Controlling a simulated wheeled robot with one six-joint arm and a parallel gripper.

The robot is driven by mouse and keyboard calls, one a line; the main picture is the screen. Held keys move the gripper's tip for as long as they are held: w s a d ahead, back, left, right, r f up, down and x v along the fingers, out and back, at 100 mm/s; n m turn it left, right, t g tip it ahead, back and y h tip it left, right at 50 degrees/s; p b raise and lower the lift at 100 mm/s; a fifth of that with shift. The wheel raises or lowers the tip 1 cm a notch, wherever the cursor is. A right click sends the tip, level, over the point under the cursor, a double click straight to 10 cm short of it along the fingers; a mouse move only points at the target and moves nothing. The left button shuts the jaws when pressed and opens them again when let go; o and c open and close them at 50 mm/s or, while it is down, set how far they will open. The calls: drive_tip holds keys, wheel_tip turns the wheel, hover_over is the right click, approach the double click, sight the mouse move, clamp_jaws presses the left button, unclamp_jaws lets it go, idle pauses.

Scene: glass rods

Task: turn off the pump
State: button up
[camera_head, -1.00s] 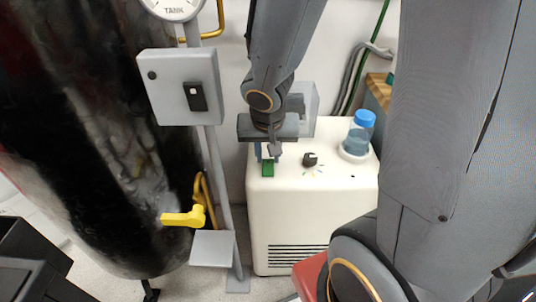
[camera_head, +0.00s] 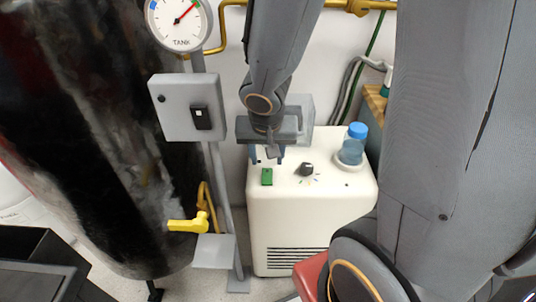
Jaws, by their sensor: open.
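The pump looks to be the white box-shaped unit (camera_head: 315,225) on the floor, with a vented front. On its top are a small green switch (camera_head: 267,176), a black knob (camera_head: 307,169) with coloured marks around it, and a clear bottle with a blue cap (camera_head: 356,131). My gripper (camera_head: 267,157) points down just above and behind the green switch. Its fingers are open and look empty. A gap shows between the fingertips and the switch. The wrist hides part of the back of the unit.
A grey box with a black rocker switch (camera_head: 202,117) is on a post at left, under a round TANK gauge (camera_head: 178,22). A yellow lever valve (camera_head: 188,224) sits beside the large dark tank (camera_head: 100,150). Yellow pipe (camera_head: 232,40) runs along the wall.

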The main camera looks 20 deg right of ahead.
sight(267, 179)
drive_tip(key=shift+p+v, duration=1.35)
drive_tip(key=shift+v, duration=0.2)
